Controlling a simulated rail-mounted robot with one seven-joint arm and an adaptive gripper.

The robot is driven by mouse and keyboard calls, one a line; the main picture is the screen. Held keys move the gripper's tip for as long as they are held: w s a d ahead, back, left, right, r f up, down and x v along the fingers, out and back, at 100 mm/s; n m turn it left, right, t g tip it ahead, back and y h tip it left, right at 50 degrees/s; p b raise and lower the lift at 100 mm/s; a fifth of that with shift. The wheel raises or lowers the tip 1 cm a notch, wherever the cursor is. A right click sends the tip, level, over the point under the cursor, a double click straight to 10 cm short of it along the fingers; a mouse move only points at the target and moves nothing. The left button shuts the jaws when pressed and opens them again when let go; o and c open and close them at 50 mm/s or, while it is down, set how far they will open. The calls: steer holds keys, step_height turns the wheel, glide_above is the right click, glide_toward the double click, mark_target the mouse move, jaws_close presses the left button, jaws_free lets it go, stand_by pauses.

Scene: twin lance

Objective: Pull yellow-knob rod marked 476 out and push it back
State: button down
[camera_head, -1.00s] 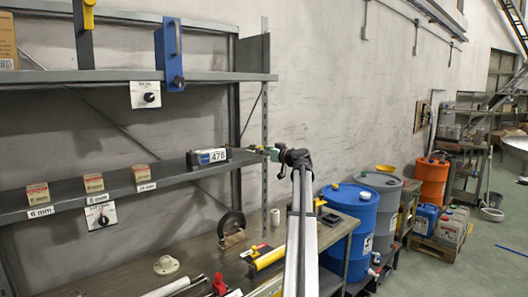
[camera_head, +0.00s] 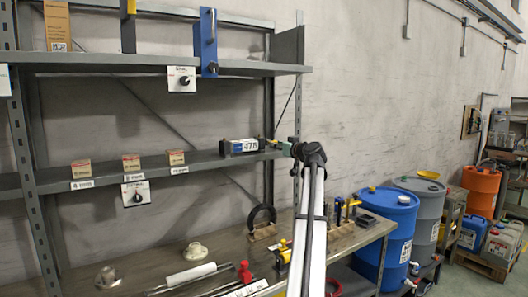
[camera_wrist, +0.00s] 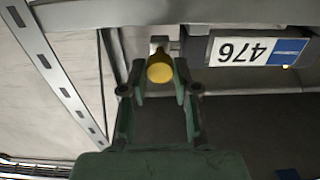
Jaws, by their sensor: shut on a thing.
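A dark housing (camera_head: 240,146) with a white 476 label and a blue patch stands at the right end of the middle shelf. In the wrist view the 476 label (camera_wrist: 242,50) appears upside down. The yellow knob (camera_wrist: 159,68) is just left of the housing there, joined towards it by a short grey metal piece. My gripper (camera_wrist: 156,75) has its green fingers on either side of the knob and is shut on it. In the head view my gripper (camera_head: 279,146) is at the housing's right end, and the knob is too small to make out.
A shelf upright (camera_head: 298,110) stands close behind my gripper. Small boxes (camera_head: 132,162) sit further left on the same shelf. The upper shelf carries a blue lever unit (camera_head: 208,42). A workbench (camera_head: 345,238) with tools lies below. Blue drum (camera_head: 387,225) stands at right.

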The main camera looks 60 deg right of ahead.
steer(key=shift+w+a, duration=0.1)
steer(key=shift+a, duration=0.1)
steer(key=c, duration=1.3)
jaws_free()
steer(key=o, duration=0.4)
steer(key=shift+w+a, duration=0.1)
steer(key=shift+a, duration=0.05)
steer(key=shift+o, duration=0.2)
steer(key=v, duration=1.2)
